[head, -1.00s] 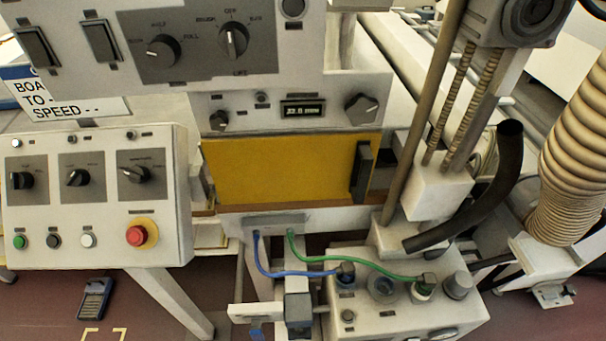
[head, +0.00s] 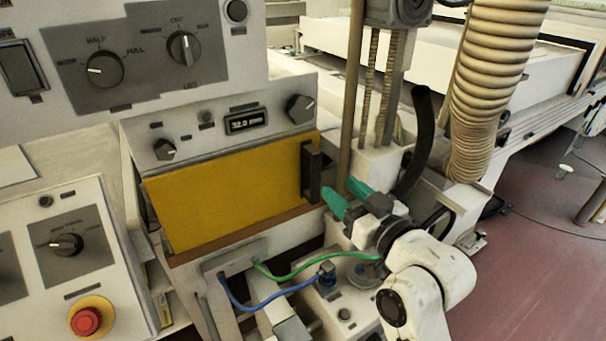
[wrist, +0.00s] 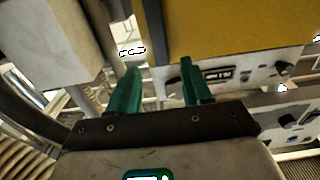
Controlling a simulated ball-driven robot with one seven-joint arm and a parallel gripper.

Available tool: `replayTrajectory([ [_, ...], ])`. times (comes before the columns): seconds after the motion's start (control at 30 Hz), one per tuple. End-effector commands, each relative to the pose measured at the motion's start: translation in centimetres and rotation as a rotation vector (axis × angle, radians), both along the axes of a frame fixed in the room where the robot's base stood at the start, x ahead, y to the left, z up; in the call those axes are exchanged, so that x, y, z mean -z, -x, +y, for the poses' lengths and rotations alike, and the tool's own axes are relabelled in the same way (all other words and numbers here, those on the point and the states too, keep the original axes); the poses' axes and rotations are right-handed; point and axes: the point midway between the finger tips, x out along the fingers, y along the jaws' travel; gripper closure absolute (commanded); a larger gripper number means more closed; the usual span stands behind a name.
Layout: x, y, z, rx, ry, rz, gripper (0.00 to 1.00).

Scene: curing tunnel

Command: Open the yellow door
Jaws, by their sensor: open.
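The yellow door (head: 228,195) is a flat panel below the small display in the head view, and it looks closed. Its dark upright handle (head: 312,172) is at its right end. My gripper (head: 342,196) has green fingers and is open and empty, just right of and slightly below the handle, apart from it as far as I can tell. In the wrist view the yellow door (wrist: 225,28) fills the upper right, beyond the open green fingers (wrist: 158,88).
A beige upright post (head: 354,100) and a curved black hose (head: 414,145) stand close behind my gripper. Blue (head: 262,303) and green (head: 310,264) cables run below the door. A red button (head: 87,320) is at lower left. Open floor (head: 530,260) lies at right.

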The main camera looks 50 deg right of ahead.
Motion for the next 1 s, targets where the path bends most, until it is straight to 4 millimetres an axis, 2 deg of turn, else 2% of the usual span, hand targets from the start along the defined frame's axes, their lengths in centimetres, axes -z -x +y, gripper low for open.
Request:
replayTrajectory([
  [0.2,0.5,-2.0,-0.7,0.002,0.003,-0.001,0.51],
  [0.27,-0.2,-3.3,-1.0,0.000,0.000,0.003,0.51],
  [0.4,-0.1,-5.8,-1.7,0.001,0.000,0.004,0.51],
  [0.6,0.0,-8.5,-2.5,0.000,0.000,0.005,0.51],
  [0.8,0.1,-9.6,-2.8,0.001,0.000,0.004,0.51],
  [1.0,0.1,-9.7,-2.8,0.001,0.000,0.004,0.51],
])
